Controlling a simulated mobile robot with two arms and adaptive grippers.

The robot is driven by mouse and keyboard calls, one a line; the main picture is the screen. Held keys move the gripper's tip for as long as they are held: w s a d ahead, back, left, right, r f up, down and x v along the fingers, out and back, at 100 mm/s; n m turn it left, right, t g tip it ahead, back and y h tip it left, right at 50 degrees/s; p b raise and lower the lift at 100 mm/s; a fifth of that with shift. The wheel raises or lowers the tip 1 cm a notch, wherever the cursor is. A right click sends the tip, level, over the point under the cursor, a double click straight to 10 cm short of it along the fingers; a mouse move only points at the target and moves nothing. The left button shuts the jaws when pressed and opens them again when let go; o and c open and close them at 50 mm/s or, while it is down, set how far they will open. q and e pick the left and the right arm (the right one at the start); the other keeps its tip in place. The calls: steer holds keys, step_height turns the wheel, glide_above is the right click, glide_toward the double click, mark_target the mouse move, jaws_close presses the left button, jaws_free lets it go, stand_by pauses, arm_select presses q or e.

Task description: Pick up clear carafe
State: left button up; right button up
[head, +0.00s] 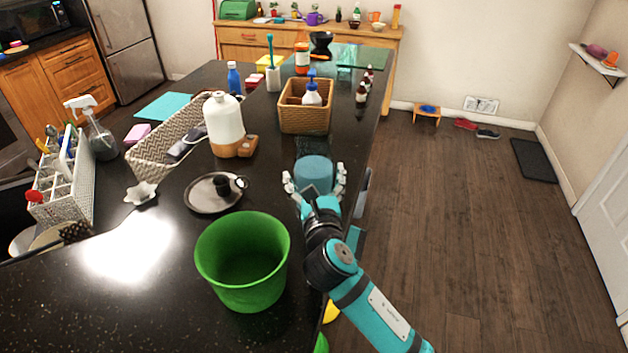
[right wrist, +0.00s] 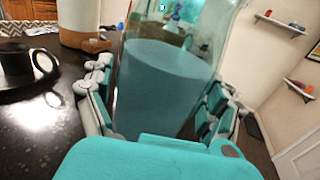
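The clear carafe (right wrist: 165,85) is see-through and holds a blue-teal fill. It stands between the fingers of my right gripper (right wrist: 160,100), which lie on both sides of it close to its wall. In the head view the carafe (head: 313,172) is near the right edge of the black counter, and my right gripper (head: 315,180) reaches it from the front. I cannot tell whether the fingers press on it, or whether its base is on the counter. My left gripper is not in view.
A green bucket (head: 243,262) and a dark plate with a cup (head: 214,203) lie to the left. A white and wood jug (head: 224,124) and a wicker basket (head: 305,118) with a bottle stand behind. The counter's right edge drops to the wooden floor (head: 470,230).

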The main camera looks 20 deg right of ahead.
steer(key=c, duration=1.3)
steer(key=shift+w+r, duration=0.1)
steer(key=shift+c, duration=0.3)
